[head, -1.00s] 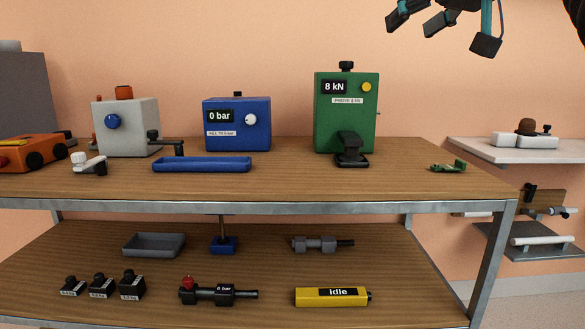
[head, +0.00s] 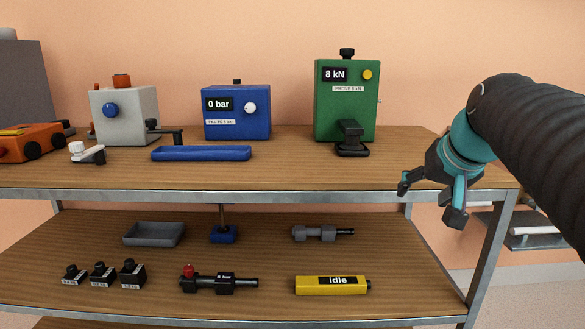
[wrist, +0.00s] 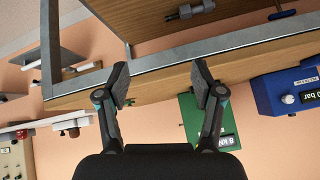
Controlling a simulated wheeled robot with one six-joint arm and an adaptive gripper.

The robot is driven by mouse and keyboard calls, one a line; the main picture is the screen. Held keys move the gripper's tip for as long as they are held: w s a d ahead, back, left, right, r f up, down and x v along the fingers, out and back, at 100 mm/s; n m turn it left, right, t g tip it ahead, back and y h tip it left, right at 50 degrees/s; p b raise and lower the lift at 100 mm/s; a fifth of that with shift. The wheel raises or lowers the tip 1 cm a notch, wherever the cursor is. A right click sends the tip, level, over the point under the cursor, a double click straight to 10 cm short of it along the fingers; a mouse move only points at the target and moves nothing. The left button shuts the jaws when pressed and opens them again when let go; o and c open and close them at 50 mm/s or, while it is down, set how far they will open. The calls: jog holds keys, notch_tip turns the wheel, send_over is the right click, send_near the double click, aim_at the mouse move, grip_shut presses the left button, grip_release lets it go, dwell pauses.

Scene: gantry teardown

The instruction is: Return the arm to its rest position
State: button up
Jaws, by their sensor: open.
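My gripper (head: 430,199) is open at the right end of the bench in the head view, in front of the upper top's edge. My dark arm reaches in from the right edge of the picture. The wrist view also shows the gripper (wrist: 162,88), with its two fingers spread and nothing between them. The wrist view appears upside down, with the bench edge beyond the fingertips.
The two-level bench (head: 270,196) carries a green 8 kN box (head: 347,100), a blue 0 bar box (head: 237,112), a blue tray (head: 201,153) and a grey box (head: 125,115). A yellow idle block (head: 331,285) lies on the lower shelf. A wall shelf (wrist: 50,45) stands beside the bench.

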jog(key=s+a+f+n+g, duration=0.1)
jog(key=s+a+f, duration=0.2)
jog(key=s+f, duration=0.6)
jog(key=s+a+f+n+g, duration=0.1)
jog(key=s+a+f, duration=0.3)
jog(key=s+f, duration=0.5)
notch_tip(320, 180, down, 2)
jog(key=shift+s+a+f+n, duration=0.15)
jog(key=shift+s+a+n, duration=0.15)
jog(key=shift+n, duration=0.1)
